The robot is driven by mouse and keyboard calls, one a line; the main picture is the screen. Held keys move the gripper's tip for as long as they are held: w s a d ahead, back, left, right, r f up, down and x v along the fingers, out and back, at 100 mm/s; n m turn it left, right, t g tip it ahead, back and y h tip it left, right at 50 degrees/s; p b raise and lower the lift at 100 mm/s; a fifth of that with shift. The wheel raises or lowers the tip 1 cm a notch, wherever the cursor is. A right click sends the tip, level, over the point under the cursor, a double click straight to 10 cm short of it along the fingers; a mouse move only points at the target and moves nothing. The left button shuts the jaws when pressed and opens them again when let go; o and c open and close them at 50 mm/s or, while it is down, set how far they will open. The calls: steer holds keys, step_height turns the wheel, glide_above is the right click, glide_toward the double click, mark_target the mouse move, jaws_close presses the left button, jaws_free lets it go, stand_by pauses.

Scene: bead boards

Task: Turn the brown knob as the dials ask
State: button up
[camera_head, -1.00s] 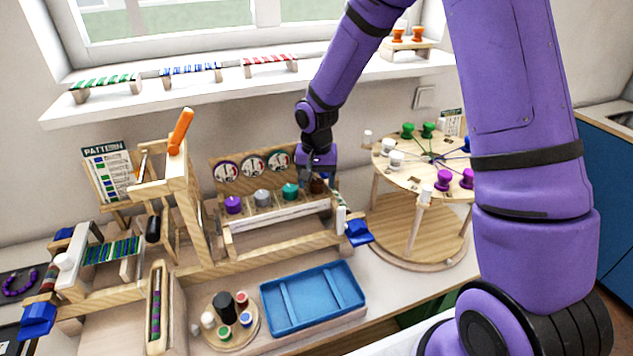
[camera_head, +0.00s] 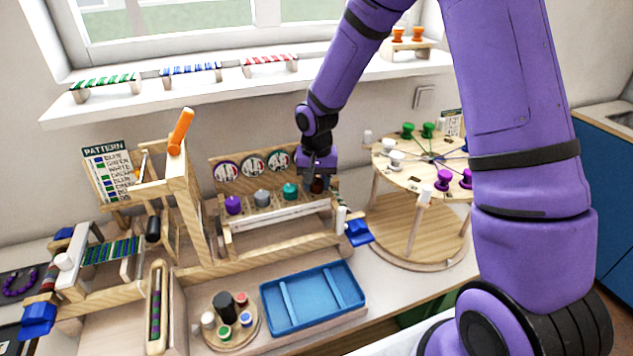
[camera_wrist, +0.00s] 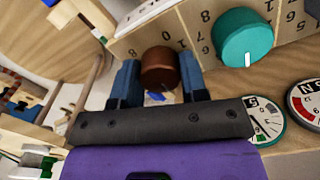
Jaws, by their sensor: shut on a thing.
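The brown knob (camera_wrist: 160,70) is on the wooden knob panel, and in the wrist view it sits between the two blue-grey fingers of my gripper (camera_wrist: 158,85). My gripper is shut on it. In the head view the brown knob (camera_head: 317,186) shows small at the right end of the knob row, just under my gripper (camera_head: 318,178). A teal knob (camera_wrist: 246,37) with a white mark stands beside it in the wrist view. Round dials (camera_head: 252,164) are on the board behind the row. In the wrist view parts of two dials (camera_wrist: 266,120) show at the right.
A grey knob (camera_head: 262,197) and a purple knob (camera_head: 233,205) stand further left in the row. A round spool table (camera_head: 408,228) is to the right. A blue tray (camera_head: 312,298) and a round stand of small pots (camera_head: 232,318) are in front.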

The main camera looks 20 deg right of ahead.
mark_target(317, 181)
steer(key=shift+n, duration=3)
steer(key=o, duration=0.9)
step_height(317, 181, up, 11)
steer(key=shift+f, duration=0.1)
